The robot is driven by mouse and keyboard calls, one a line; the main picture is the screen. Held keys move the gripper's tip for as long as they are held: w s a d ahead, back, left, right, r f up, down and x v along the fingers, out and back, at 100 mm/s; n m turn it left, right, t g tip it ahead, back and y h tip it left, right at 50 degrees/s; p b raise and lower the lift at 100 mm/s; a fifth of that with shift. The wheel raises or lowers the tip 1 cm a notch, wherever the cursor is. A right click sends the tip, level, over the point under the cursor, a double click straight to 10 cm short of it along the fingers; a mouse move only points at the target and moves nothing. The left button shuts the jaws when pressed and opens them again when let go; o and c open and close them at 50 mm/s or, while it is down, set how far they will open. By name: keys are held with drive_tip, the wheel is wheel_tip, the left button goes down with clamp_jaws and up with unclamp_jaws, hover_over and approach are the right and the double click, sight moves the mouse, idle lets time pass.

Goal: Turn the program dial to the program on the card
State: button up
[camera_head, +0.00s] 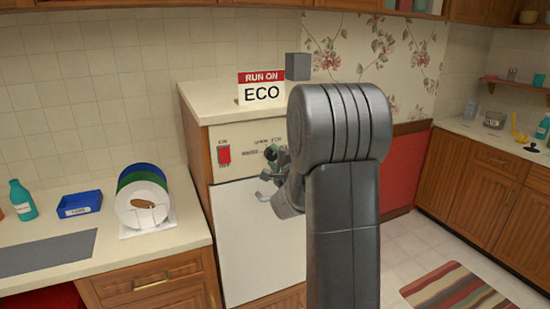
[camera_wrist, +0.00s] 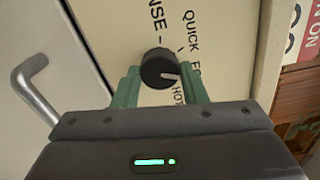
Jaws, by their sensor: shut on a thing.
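The card (camera_head: 262,92) stands on top of the appliance in the head view and reads "RUN ON ECO". In the head view my gripper (camera_head: 276,157) is at the control panel (camera_head: 231,137), partly hidden by my arm.
A red switch (camera_head: 224,154) is on the panel's left. A metal handle (camera_wrist: 30,75) shows beside the panel in the wrist view.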

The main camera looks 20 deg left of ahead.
drive_tip(key=shift+f, duration=0.1)
idle(0.3)
drive_tip(key=o, duration=1)
drive_tip(key=shift+c, duration=0.2)
drive_tip(key=b+v, duration=0.2)
drive_tip(key=v, duration=1.2)
drive_tip(key=shift+b, duration=0.3)
drive_tip(key=p+x, duration=0.2)
drive_tip(key=x, duration=1.2)
drive_tip(key=shift+p, duration=0.3)
